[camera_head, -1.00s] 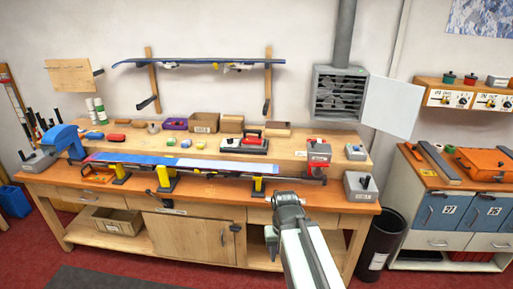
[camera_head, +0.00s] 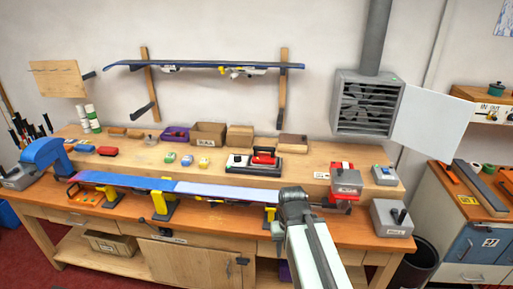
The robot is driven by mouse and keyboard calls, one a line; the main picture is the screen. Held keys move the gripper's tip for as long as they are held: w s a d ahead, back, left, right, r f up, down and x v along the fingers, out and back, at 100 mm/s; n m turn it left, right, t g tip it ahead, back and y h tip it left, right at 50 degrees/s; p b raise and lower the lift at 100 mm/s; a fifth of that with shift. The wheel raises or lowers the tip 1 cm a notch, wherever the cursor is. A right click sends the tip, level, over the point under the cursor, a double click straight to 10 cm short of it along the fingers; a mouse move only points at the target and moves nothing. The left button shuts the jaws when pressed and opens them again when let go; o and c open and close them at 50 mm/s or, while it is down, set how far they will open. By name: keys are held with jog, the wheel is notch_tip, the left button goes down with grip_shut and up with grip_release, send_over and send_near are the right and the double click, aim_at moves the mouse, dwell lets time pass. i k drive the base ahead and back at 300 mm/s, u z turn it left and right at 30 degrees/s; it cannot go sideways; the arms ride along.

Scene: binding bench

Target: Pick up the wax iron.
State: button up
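What looks like the wax iron (camera_head: 264,157), red with a dark handle, sits on a dark and light flat base (camera_head: 270,172) on the raised rear shelf of the bench, right of centre. My gripper (camera_head: 294,197) is in front of the bench's ski, below and a little right of the iron in the picture, and apart from it. I see the gripper from behind; its fingertips are hidden, so its opening does not show. Nothing can be seen held in it.
A blue ski (camera_head: 150,182) lies across yellow-topped vises (camera_head: 162,206) along the bench front. A red and grey device (camera_head: 345,180) and a grey box (camera_head: 391,218) stand to the right. Small blocks and boxes (camera_head: 208,133) line the shelf. A vent hood (camera_head: 366,104) hangs at the back right.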

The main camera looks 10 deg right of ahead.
aim_at(262, 159)
jog(key=u, duration=0.3)
jog(key=i, duration=1.2)
jog(key=u, duration=1.1)
jog(key=i, duration=0.5)
jog(key=u, duration=0.35)
jog(key=k, duration=0.85)
jog(key=u, duration=0.15)
jog(key=i, duration=0.9)
jog(key=z, duration=0.05)
